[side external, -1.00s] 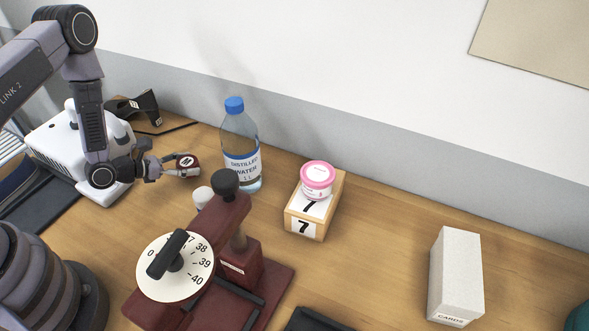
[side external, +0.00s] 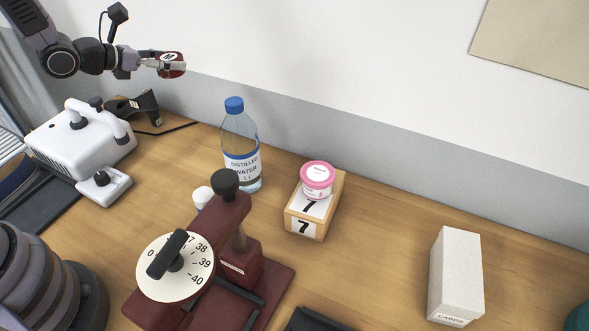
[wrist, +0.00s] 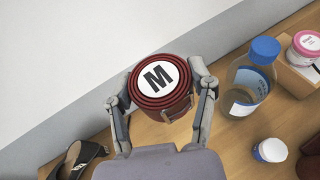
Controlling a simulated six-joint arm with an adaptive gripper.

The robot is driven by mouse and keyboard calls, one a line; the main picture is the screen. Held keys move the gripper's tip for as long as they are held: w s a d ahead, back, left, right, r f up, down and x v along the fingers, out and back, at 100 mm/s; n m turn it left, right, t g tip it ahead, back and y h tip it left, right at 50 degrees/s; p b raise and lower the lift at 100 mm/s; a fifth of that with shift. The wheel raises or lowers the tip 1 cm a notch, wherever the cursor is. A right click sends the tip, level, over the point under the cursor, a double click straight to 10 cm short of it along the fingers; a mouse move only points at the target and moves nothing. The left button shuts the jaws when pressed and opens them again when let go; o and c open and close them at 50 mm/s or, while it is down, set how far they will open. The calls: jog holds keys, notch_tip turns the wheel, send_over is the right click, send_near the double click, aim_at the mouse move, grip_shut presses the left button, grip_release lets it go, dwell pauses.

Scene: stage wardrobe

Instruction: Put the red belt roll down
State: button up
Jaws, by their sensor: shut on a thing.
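The red belt roll (wrist: 160,104) is a dark red coil with a white round label marked M. My gripper (side external: 164,65) is shut on it, with one finger on each side of the roll in the wrist view (wrist: 160,108). In the side external view, the belt roll (side external: 172,64) is held high at the upper left, in the air well above the table and in front of the wall. Its label faces up toward the wrist camera.
A water bottle (side external: 240,148) and small white-capped jar (side external: 203,197) stand below and right. A pink-lidded tub (side external: 318,178) sits on a wooden block (side external: 304,226) marked 7. A white steamer-like machine (side external: 80,142) is at left. A white box (side external: 455,277) stands right; clear table lies between.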

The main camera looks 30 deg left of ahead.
aim_at(171, 59)
jog(key=shift+n+y, duration=0.3)
jog(key=shift+n, duration=0.1)
jog(key=r, duration=0.5)
jog(key=shift+s+d+r, duration=0.1)
jog(key=shift+s+d, duration=0.05)
jog(key=shift+s, duration=0.15)
jog(key=shift+w+d+r, duration=0.1)
jog(key=shift+w+d, duration=0.05)
jog(key=shift+d, duration=0.2)
jog(key=w+d+f+m+g+h, duration=0.25)
jog(key=d+f+m+h, duration=0.2)
jog(key=d, duration=0.85)
jog(key=w+d+f+m+g+h, duration=0.1)
jog(key=d+f+m+g+h, duration=0.3)
jog(key=d, duration=1)
jog(key=s+d+f+m+g, duration=0.3)
jog(key=s+d+f, duration=0.3)
jog(key=d, duration=0.4)
jog(key=s+d+f+m+g, duration=0.4)
jog(key=s+d+f, duration=0.2)
jog(key=d, duration=0.4)
jog(key=shift+h, duration=0.35)
jog(key=f, duration=0.4)
jog(key=s+f, duration=0.1)
jog(key=f, duration=0.1)
jog(key=shift+d, duration=0.1)
jog(key=shift+f, duration=2.05)
